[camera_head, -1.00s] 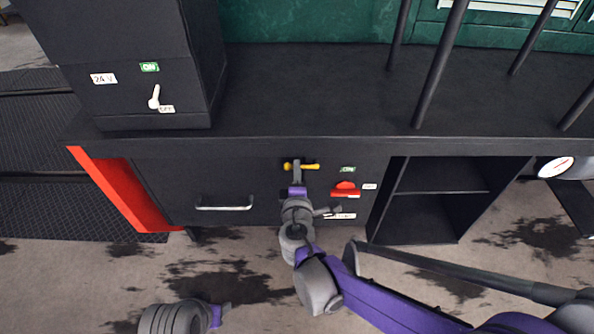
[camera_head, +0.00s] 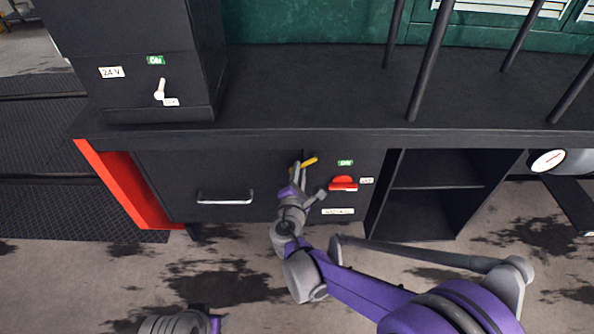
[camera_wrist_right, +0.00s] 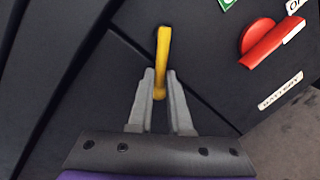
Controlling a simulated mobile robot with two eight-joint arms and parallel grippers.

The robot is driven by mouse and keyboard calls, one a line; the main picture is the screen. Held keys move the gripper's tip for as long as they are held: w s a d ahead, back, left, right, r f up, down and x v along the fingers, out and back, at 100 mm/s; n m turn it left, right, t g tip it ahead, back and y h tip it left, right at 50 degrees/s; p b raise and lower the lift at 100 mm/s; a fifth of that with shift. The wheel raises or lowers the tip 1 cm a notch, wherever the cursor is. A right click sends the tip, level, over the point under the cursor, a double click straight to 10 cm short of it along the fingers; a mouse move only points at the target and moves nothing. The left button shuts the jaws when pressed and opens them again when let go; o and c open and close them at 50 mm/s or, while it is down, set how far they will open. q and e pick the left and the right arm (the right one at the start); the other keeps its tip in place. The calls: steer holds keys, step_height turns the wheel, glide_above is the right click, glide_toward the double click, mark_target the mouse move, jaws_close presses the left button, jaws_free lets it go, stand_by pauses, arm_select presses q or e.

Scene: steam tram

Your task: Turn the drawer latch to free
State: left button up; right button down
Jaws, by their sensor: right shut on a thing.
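The yellow drawer latch (camera_head: 309,161) sits near the top right corner of the black drawer front (camera_head: 170,182), tilted with its right end up. In the right wrist view the latch (camera_wrist_right: 162,58) stands nearly upright between the grey fingers. My right gripper (camera_head: 298,172) is shut on the latch; its fingers hide the latch's lower left part in the head view. The drawer has a silver bar handle (camera_head: 224,200) and looks closed. Part of my left arm shows at the bottom edge in the head view; its fingers cannot be made out.
A red switch (camera_head: 343,183) with small labels is close to the right of the latch. Open black shelves (camera_head: 437,210) stand further right. The black worktop (camera_head: 320,100) overhangs above. A box with a white lever (camera_head: 159,90) stands on it at left.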

steer(key=shift+d+f+n+t+h+b, duration=0.3)
steer(key=shift+d+n, duration=0.3)
steer(key=shift+n, duration=0.95)
steer(key=shift+d+f+n+t+h+b, duration=0.15)
steer(key=shift+d+f+n+t+b, duration=0.35)
steer(key=shift+n, duration=1.1)
steer(key=shift+d+f+n+h+b, duration=0.25)
steer(key=shift+d+n, duration=0.5)
steer(key=shift+n, duration=0.8)
steer(key=c, duration=0.9)
jaws_free()
steer(key=shift+o, duration=0.2)
steer(key=shift+s, duration=0.1)
steer(key=p, duration=0.2)
glide_toward(314, 167)
steer(key=s, duration=0.4)
steer(key=shift+s+a+f, duration=0.1)
steer(key=shift+s+a, duration=0.25)
steer(key=shift+a, duration=0.05)
